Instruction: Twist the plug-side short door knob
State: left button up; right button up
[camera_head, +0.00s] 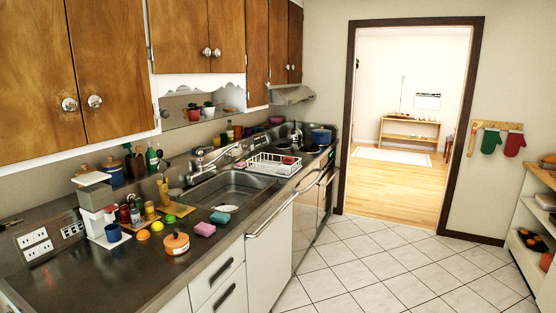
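Two short wooden upper doors hang above the sink, each with a round metal knob at its lower inner corner. The left short door (178,35) is the one nearer the wall outlets, and its knob (206,52) sits just left of the other short door's knob (216,53). Both short doors look shut. The wall outlets (34,245) are at the lower left, above the counter. Neither of my grippers is in view, and nothing touches the knobs.
Taller upper doors (45,80) hang at the left. The tiled floor (375,262) at the right is clear, leading to an open doorway.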

aim_at(207, 51)
jog(key=i+l+u, duration=0.1)
jog(key=i+u, duration=0.15)
jog(key=i, duration=0.15)
jog(key=i+l+u, duration=0.5)
jog(key=i, duration=0.25)
jog(key=i+l+z, duration=0.3)
jog(key=i+l, duration=0.6)
